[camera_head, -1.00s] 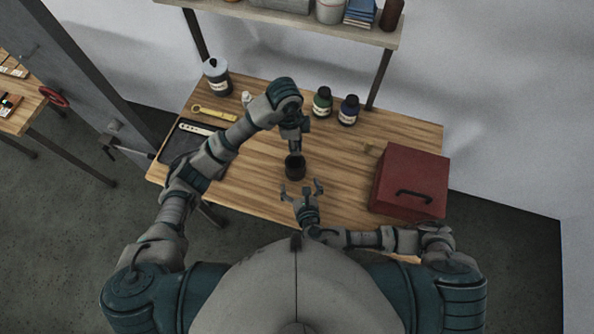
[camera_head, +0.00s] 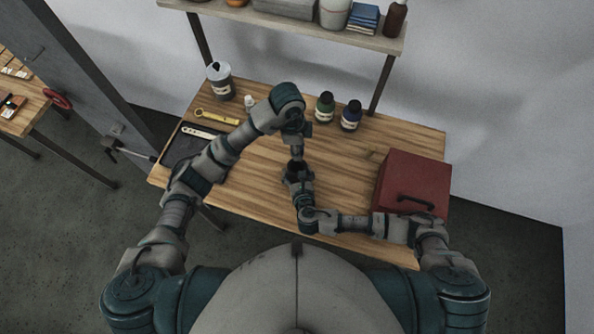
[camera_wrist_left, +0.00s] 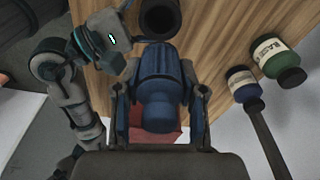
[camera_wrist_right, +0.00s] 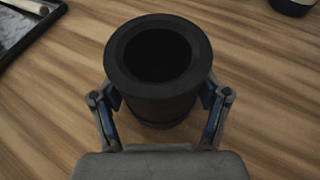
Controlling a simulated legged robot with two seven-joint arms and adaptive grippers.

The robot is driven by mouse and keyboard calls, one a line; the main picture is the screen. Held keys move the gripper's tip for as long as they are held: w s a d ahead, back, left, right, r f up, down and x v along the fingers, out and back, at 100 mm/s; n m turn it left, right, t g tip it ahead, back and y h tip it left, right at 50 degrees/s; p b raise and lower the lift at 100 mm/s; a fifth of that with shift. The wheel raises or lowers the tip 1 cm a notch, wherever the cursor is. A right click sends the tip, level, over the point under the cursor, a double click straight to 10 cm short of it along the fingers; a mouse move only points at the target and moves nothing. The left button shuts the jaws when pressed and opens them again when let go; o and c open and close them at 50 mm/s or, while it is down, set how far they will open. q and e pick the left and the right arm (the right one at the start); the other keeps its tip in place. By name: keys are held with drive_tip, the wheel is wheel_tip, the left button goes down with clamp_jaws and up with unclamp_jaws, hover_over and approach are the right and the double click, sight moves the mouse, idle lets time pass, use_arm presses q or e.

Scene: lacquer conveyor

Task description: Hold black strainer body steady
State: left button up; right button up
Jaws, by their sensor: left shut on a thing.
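The black strainer body (camera_wrist_right: 163,75), a dark open-topped cylinder, stands upright on the wooden table in the right wrist view. The fingers of my right gripper (camera_wrist_right: 161,105) are on both sides of it; whether both press on it is unclear. In the head view my right gripper (camera_head: 297,178) hides most of the body. My left gripper (camera_wrist_left: 158,100) is shut on a blue, round-shouldered part (camera_wrist_left: 160,85), seen in the left wrist view. The black body (camera_wrist_left: 160,18) shows beyond that part. In the head view my left gripper (camera_head: 297,150) is just above the right one.
A red toolbox (camera_head: 415,180) stands at the table's right. A green bottle (camera_head: 325,108) and a blue bottle (camera_head: 350,116) stand at the back. A grey can (camera_head: 219,82), a yellow tool (camera_head: 216,118) and a black tray (camera_head: 186,150) are at the left.

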drive_tip(key=c, duration=0.6)
use_arm(q)
drive_tip(key=f+m, duration=0.1)
drive_tip(key=m, duration=0.2)
drive_tip(key=shift+d+f, duration=0.1)
drive_tip(key=shift+f, duration=0.1)
drive_tip(key=f+m, duration=0.1)
drive_tip(key=m, duration=0.1)
drive_tip(key=shift+f+m+g, duration=0.3)
drive_tip(key=shift+f, duration=0.15)
drive_tip(key=shift+f, duration=2.4)
use_arm(e)
drive_tip(key=shift+f, duration=0.1)
